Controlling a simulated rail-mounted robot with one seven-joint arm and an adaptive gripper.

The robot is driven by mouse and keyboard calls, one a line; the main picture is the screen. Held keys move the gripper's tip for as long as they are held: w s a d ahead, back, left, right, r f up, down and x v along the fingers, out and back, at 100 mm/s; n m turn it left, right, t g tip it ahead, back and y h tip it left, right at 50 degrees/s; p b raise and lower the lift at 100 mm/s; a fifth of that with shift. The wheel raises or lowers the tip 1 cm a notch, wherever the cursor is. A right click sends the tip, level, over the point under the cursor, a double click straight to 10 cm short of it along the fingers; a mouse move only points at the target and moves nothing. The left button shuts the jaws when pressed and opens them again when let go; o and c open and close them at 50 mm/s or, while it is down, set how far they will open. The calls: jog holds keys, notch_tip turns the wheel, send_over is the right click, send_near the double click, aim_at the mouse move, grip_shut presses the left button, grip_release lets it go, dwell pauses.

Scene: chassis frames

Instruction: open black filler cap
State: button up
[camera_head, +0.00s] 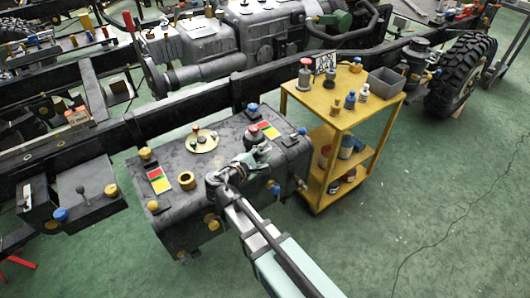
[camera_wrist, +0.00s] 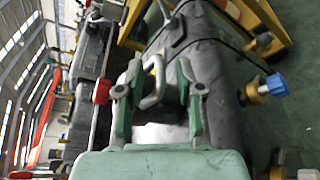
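The dark grey-black tank (camera_head: 215,170) lies alongside the chassis rail in the head view. My gripper is low over the tank's right part. In the wrist view its two green fingers (camera_wrist: 157,75) are spread apart, with a bent metal handle (camera_wrist: 153,88) showing between them. I cannot tell whether a finger touches it. The cap's body is not clear in the wrist view.
A yellow cart (camera_head: 335,125) with bottles and a grey bin (camera_head: 385,81) stands close right.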

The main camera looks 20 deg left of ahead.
jog(key=shift+w+d+f, duration=0.1)
jog(key=shift+w+d, duration=0.05)
jog(key=shift+w, duration=0.25)
grip_shut()
